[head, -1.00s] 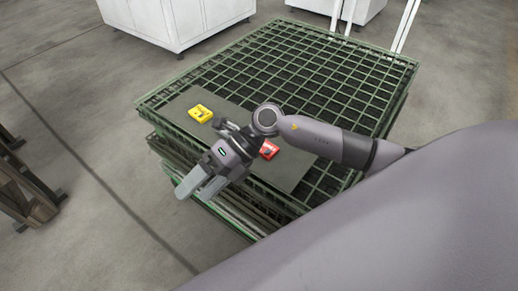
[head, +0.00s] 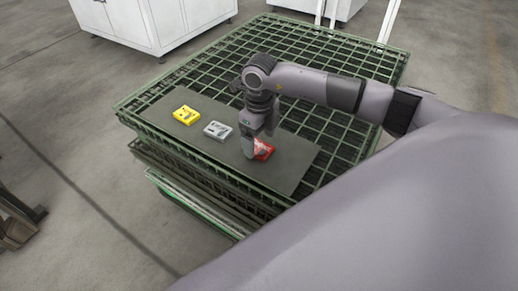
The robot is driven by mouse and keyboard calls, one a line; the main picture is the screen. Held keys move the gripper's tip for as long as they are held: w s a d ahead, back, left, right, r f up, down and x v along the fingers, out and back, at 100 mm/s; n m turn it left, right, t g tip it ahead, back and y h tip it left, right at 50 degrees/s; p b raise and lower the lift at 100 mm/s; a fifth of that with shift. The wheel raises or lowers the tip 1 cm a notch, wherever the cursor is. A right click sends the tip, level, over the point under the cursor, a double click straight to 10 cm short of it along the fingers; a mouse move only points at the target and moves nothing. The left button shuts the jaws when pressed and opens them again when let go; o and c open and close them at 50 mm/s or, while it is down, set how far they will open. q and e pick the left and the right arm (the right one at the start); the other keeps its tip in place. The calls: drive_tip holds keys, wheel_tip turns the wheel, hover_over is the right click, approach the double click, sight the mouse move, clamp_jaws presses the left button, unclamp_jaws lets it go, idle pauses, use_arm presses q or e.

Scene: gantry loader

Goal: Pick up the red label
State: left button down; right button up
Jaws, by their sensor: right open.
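The red label (head: 264,150) lies on a dark grey board (head: 290,178) on top of a green wire-mesh crate. My right gripper (head: 250,153) points down at the label's left edge and covers part of it. Its fingers are open, and I cannot tell whether they touch the label. A white-grey label (head: 217,130) and a yellow label (head: 187,115) lie on the same board to the left. My left gripper is not in view.
The green mesh crate (head: 330,52) stands on a stack of similar frames. White cabinets (head: 150,22) stand behind it. A brown wooden object (head: 14,225) sits on the floor at far left. The floor left of the crate is clear.

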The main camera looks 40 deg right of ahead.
wheel_tip(320, 180, down, 2)
drive_tip(key=c, duration=1.1)
drive_tip(key=shift+r, duration=0.1)
